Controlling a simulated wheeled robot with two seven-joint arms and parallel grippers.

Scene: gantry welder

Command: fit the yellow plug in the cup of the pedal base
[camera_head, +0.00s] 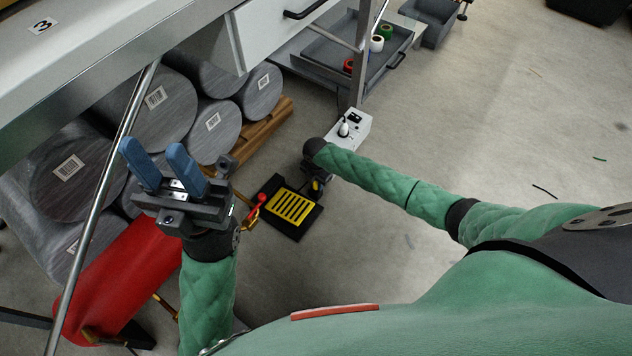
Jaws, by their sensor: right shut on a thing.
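The pedal base (297,232) is a black plate on the floor with a yellow slatted pedal (291,207) on it. My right gripper (315,183) is low at the pedal base's upper right corner, mostly hidden by its own wrist. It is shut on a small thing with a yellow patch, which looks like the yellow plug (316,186). The cup is hidden or too small to make out, so I cannot tell whether the plug touches it. My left gripper (162,163), with blue fingers, is raised at the left, open and empty.
A red-tipped lever and yellow links (251,214) stand left of the pedal base. A white switch box (348,128) is behind my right gripper. Large grey rolls (155,105) and a red cylinder (120,275) fill the left. The floor at right is mostly clear.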

